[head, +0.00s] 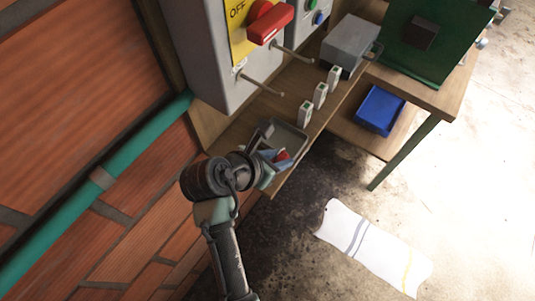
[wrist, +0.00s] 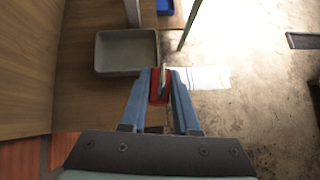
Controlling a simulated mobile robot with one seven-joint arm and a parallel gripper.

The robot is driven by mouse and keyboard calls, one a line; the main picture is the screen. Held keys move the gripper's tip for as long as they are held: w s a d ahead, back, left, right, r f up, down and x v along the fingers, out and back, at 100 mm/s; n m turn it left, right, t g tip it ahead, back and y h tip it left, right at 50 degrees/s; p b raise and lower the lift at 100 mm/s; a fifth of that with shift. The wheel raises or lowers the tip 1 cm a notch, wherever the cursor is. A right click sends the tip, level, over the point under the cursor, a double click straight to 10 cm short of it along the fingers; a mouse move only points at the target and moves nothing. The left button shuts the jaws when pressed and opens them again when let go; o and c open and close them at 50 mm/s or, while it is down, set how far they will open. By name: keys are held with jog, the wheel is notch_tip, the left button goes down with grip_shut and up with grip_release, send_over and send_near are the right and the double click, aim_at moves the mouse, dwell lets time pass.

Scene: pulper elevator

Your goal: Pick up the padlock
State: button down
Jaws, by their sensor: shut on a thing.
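A red padlock (wrist: 160,88) with a metal shackle is held between the two blue fingers of my gripper (wrist: 161,82) in the wrist view. My gripper is shut on it, with one finger against each side. In the head view the red padlock (head: 282,156) shows partly at the end of my gripper (head: 273,160), beside the grey tray. My gripper and wrist hide part of it there. In the wrist view the padlock is near the shelf's front edge. I cannot tell how high it is above the shelf.
A grey tray (wrist: 102,71) sits on the wooden shelf (wrist: 80,105). Several small white-faced blocks (head: 320,94) stand along the shelf, with a grey box (head: 350,44) behind. A control cabinet (head: 208,58) with a red switch borders the shelf. A white towel (head: 372,247) lies on the floor.

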jog(key=s+d+b, duration=0.2)
jog(key=s+d, duration=0.7)
jog(key=d, duration=0.4)
jog(key=shift+s, duration=0.3)
